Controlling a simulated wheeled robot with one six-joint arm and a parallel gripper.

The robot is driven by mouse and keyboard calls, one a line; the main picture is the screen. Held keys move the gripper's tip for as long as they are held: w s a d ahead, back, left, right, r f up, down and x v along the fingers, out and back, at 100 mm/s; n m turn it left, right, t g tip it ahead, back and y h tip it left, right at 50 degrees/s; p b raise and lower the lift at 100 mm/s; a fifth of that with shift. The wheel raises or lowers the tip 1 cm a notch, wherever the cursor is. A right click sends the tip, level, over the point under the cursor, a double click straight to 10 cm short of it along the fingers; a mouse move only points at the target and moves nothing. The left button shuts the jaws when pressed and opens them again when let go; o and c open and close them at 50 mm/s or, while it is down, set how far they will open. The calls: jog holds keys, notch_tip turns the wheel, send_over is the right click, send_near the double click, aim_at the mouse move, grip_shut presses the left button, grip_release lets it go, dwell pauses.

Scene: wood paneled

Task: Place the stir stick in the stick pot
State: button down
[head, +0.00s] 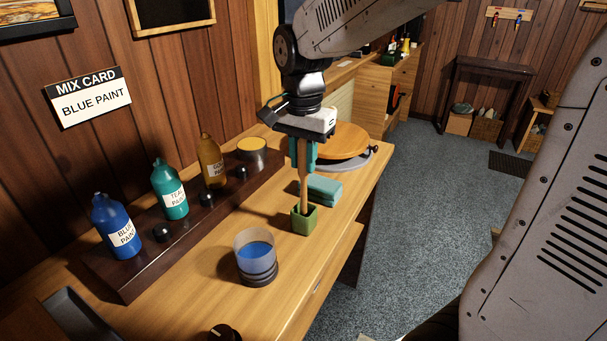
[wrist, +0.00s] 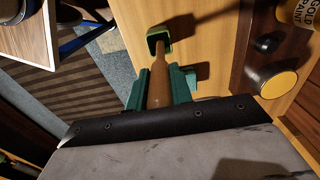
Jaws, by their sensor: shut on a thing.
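The wooden stir stick (head: 305,188) hangs upright in my gripper (head: 304,160), between its teal fingers. The stick pot (head: 303,220) is a small square green pot on the wooden bench, straight below my gripper. The stick's lower end appears to be inside the pot's mouth; the pot's walls hide its tip. In the wrist view the stick (wrist: 160,72) runs from between my gripper's fingers (wrist: 160,85) to the green pot (wrist: 157,36). My gripper is shut on the stick's upper part, above the pot.
A clear cup with blue paint (head: 256,258) stands in front of the pot. Folded teal cloth (head: 324,190) lies close behind it. A round wooden turntable (head: 340,140) is farther back. A dark rack (head: 140,262) with blue, teal and gold paint bottles runs along the left.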

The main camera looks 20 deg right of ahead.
aim_at(304, 173)
jog(key=shift+d+f, duration=0.1)
jog(key=shift+f, duration=1.8)
jog(key=c, duration=1.2)
grip_release()
jog(key=shift+c, duration=0.2)
notch_tip(304, 173, up, 12)
jog(key=shift+s+r, duration=0.1)
jog(key=shift+r, duration=0.05)
jog(key=s+d+f+n, duration=0.1)
jog(key=s+f+n, duration=0.1)
jog(key=s, duration=0.5)
jog(key=s+d+f+n+t, duration=0.1)
jog(key=s+f+n, duration=0.1)
jog(key=s+n, duration=0.3)
jog(key=s+d+f+n, duration=0.1)
jog(key=s+f+n, duration=0.1)
jog(key=s, duration=0.7)
jog(key=shift+s+f+n, duration=0.2)
jog(key=shift+s+n, duration=0.2)
jog(key=shift+n, duration=0.5)
jog(key=shift+d, duration=0.1)
